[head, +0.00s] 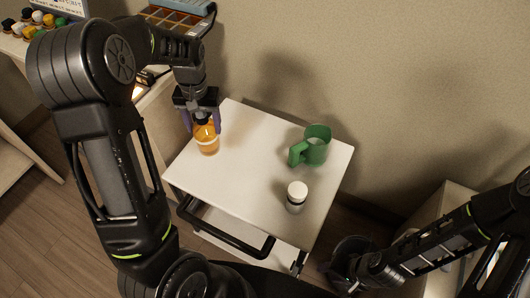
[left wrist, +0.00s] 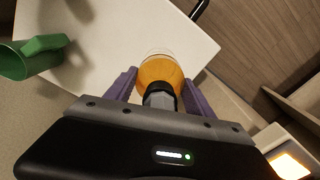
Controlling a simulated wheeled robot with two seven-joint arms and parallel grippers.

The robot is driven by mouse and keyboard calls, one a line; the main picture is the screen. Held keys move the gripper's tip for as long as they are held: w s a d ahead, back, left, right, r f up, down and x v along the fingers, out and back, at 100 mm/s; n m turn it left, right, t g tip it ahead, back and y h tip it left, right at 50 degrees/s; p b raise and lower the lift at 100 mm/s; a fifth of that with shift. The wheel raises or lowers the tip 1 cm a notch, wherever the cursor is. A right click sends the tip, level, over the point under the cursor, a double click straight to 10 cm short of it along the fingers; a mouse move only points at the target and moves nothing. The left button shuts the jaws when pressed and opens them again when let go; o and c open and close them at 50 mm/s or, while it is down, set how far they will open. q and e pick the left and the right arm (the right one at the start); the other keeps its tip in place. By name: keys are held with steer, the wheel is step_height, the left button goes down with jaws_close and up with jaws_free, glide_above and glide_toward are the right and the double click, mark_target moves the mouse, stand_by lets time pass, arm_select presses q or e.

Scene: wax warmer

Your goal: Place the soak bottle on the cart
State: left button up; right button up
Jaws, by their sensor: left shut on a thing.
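The soak bottle (head: 207,140) is amber with a pale label band and a dark cap. My left gripper (head: 204,118) points down with its purple fingers on both sides of the bottle's upper part, shut on it. The bottle is upright over the back left part of the white cart top (head: 240,183); I cannot tell for certain whether its base touches. The left wrist view also shows the bottle (left wrist: 160,70) between the fingers, with the cart top (left wrist: 120,45) behind it. My right arm is low at the right, with its dark end (head: 350,262) beside the cart; its jaws are unclear.
A green mug (head: 316,150) stands at the cart's back right. A white-capped jar (head: 297,198) stands near its right front. A black handle (head: 225,228) runs along the front edge. A wooden compartment tray (head: 175,20) sits beyond the cart. The cart's middle is clear.

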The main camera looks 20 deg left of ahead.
mark_target(209, 147)
arm_select(q)
steer(key=shift+s+r, duration=0.1)
steer(key=shift+s, duration=0.05)
steer(key=shift+f+p, duration=0.3)
steer(key=shift+f, duration=2.9)
steer(key=shift+f, duration=1.85)
steer(key=shift+f, duration=0.1)
steer(key=o, duration=1.6)
steer(key=shift+o, duration=0.2)
step_height(209, 147, up, 12)
steer(key=shift+r+b, duration=0.1)
steer(key=shift+b, duration=0.35)
